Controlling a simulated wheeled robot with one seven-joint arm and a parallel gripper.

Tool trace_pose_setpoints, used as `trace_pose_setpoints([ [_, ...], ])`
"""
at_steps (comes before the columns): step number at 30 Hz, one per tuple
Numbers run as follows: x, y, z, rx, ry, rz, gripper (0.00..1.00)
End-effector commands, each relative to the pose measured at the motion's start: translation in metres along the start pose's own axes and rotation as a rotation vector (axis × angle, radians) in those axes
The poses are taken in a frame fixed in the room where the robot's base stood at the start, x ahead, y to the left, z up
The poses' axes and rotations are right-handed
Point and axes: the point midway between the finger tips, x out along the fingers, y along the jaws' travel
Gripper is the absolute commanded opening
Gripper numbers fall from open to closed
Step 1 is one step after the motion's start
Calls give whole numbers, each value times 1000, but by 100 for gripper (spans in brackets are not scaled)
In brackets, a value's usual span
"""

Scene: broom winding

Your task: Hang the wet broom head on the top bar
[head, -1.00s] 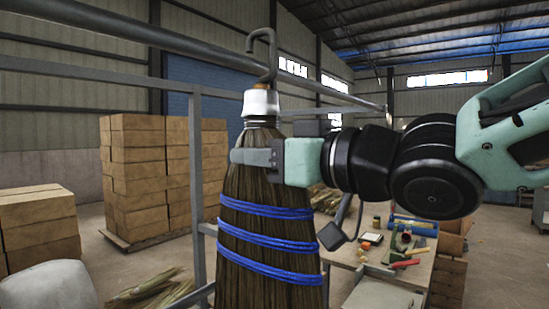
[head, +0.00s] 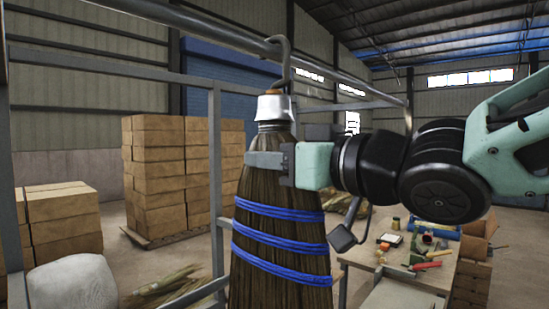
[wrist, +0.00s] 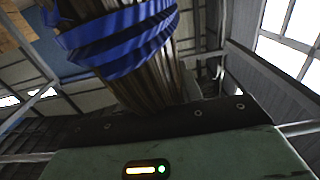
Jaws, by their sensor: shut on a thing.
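The broom head (head: 275,200) hangs upright, brown bristles down, bound with several blue cords, with a white collar (head: 273,106) and a metal hook on top (head: 286,55). My gripper (head: 264,161) is shut on the bristles just below the collar. The top bar (head: 222,33) is a grey pipe running from upper left to the right. The hook's curve overlaps the bar in the head view; I cannot tell whether it rests on it. In the wrist view the blue cords (wrist: 115,35) and bristles (wrist: 150,85) stand beyond the gripper's dark edge.
A rack post (head: 215,190) and lower rail (head: 95,62) stand behind the broom. Stacked cartons (head: 165,170) are at left. A worktable (head: 440,278) with tools is at lower right. A pale sack (head: 72,285) lies lower left.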

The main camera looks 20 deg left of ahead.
Motion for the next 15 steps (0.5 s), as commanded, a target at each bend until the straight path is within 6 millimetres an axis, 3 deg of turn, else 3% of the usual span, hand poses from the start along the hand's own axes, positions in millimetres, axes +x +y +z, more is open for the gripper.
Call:
trace_pose_setpoints([
  [1,0,0,-1,0,3,0,44],
  [3,0,0,-1,0,2,0,62],
  [15,0,0,0,0,-1,0,62],
])
